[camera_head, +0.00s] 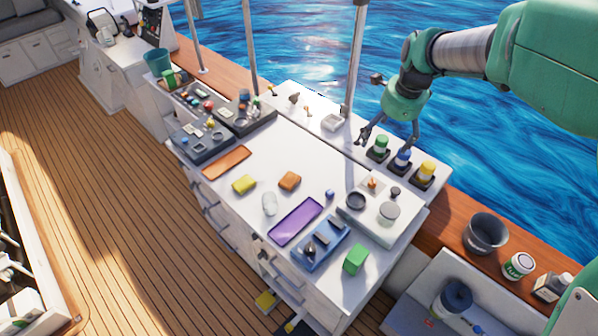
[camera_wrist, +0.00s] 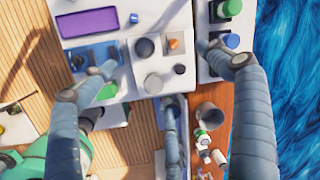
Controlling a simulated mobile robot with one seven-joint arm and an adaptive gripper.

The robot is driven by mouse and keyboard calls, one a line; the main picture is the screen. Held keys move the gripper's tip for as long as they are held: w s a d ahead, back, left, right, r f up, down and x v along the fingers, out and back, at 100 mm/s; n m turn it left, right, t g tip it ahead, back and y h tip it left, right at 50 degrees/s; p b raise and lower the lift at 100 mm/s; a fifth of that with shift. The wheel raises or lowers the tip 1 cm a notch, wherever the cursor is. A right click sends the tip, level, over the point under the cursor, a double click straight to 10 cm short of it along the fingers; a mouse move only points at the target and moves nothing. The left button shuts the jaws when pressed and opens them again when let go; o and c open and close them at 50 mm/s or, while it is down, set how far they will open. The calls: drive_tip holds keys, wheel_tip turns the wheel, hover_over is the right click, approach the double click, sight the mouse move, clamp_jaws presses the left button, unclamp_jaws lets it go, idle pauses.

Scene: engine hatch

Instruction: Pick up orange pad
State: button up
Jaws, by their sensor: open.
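The orange pad (camera_head: 289,180) is a small block lying on the white counter, near its middle, in the head view. A similar yellow pad (camera_head: 244,184) lies to its left. My gripper (camera_head: 388,138) is above the far right side of the counter, by the green, blue and yellow capped bottles, well to the right of the orange pad and apart from it. Its fingers are spread and empty. In the wrist view my gripper's two fingers (camera_wrist: 162,65) stand wide apart, with nothing held. The orange pad does not show in the wrist view.
An orange tray (camera_head: 227,162) and a purple tray (camera_head: 295,221) lie either side of the pads. A blue tray (camera_head: 320,243), a green block (camera_head: 356,260) and a white unit with round knobs stand at right. A metal post (camera_head: 356,60) rises behind. The counter around the pad is mostly clear.

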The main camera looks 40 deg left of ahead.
drive_tip(key=s+a+f+m+p, duration=0.1)
drive_tip(key=s+a+f, duration=0.2)
drive_tip(key=a+f, duration=0.3)
drive_tip(key=s+a+f+m+g+p, duration=0.1)
drive_tip(key=s+a+f+m, duration=0.1)
drive_tip(key=a+f, duration=0.5)
drive_tip(key=s+a+f+m+p, duration=0.1)
drive_tip(key=s+a+f, duration=0.3)
drive_tip(key=a, duration=1)
wheel_tip(320, 180, down, 4)
drive_tip(key=shift+s+r+m+g+h, duration=0.25)
drive_tip(key=shift+s+m+g+h, duration=0.05)
drive_tip(key=shift+s+m, duration=0.1)
drive_tip(key=shift+a+f, duration=0.1)
hover_over(290, 179)
drive_tip(key=f, duration=0.5)
drive_tip(key=d+f, duration=0.1)
drive_tip(key=f, duration=0.2)
drive_tip(key=shift+s, duration=0.15)
drive_tip(key=shift+f, duration=0.2)
drive_tip(key=shift+a+f, duration=0.25)
drive_tip(key=shift+f, duration=1.05)
drive_tip(key=shift+a+f, duration=0.2)
drive_tip(key=shift+f, duration=1.05)
